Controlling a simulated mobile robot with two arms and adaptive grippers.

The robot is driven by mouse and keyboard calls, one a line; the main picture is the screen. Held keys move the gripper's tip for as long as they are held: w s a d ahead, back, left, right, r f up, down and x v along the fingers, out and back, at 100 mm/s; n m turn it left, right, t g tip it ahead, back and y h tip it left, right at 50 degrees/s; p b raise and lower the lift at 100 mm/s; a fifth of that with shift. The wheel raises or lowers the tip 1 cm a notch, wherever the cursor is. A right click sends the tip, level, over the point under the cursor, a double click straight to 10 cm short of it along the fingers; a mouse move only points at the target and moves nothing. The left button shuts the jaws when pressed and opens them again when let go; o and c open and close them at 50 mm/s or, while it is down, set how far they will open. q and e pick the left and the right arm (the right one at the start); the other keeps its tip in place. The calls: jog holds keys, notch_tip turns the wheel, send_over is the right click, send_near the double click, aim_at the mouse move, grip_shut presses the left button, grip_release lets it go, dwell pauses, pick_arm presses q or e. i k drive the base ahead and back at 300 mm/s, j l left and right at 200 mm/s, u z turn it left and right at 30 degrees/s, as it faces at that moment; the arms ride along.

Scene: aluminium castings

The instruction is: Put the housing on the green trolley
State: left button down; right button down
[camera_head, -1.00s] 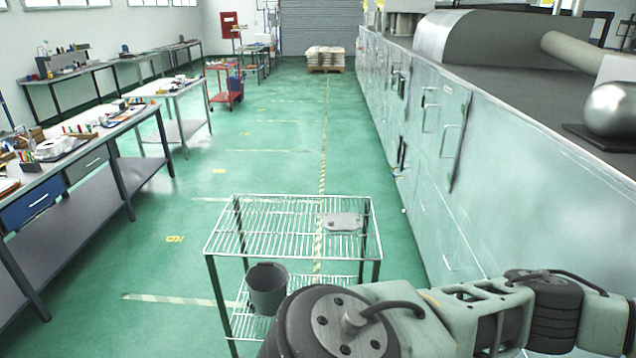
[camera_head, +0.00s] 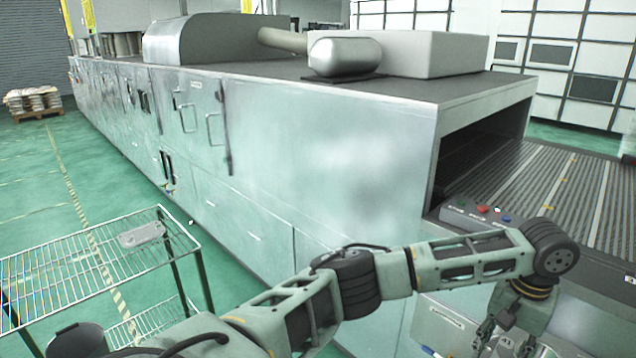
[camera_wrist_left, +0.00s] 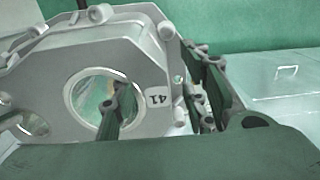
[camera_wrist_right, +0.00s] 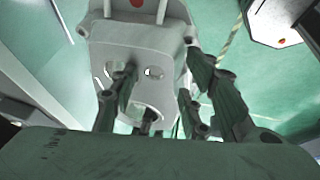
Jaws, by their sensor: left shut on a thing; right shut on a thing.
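The housing is a pale grey casting (camera_wrist_left: 85,55) with a round opening and a label "41", large in the left wrist view. My left gripper (camera_wrist_left: 155,78) is shut on it at the rim, one finger across the opening. My right gripper (camera_wrist_right: 155,92) is shut on a pale grey casting (camera_wrist_right: 140,52) with slots and a hole, apparently the same housing. Much of the housing is hidden. No plainly green trolley shows in the head view.
A wire-shelf rack (camera_head: 70,265) stands at the left, with a flat grey part (camera_head: 142,235) on top and a dark bucket (camera_head: 80,342) below. A long metal machine (camera_head: 330,150) fills the middle. A ribbed conveyor (camera_head: 560,190) is at the right. Green floor is free between rack and machine.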

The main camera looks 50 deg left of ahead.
aim_at(53, 276)
jog(key=k+j, duration=0.65)
jog(key=j, duration=0.15)
jog(key=k+j, duration=0.65)
jog(key=j, duration=0.15)
jog(key=k+j, duration=0.65)
jog(key=j, duration=0.15)
jog(key=k+j, duration=0.2)
jog(key=j, duration=0.2)
jog(key=k+j, duration=0.2)
jog(key=j, duration=0.15)
jog(key=k+j, duration=0.15)
jog(key=j, duration=0.25)
jog(key=k+j, duration=0.2)
jog(key=j, duration=1.2)
jog(key=i+j, duration=0.1)
jog(key=j, duration=0.95)
jog(key=i+z, duration=0.05)
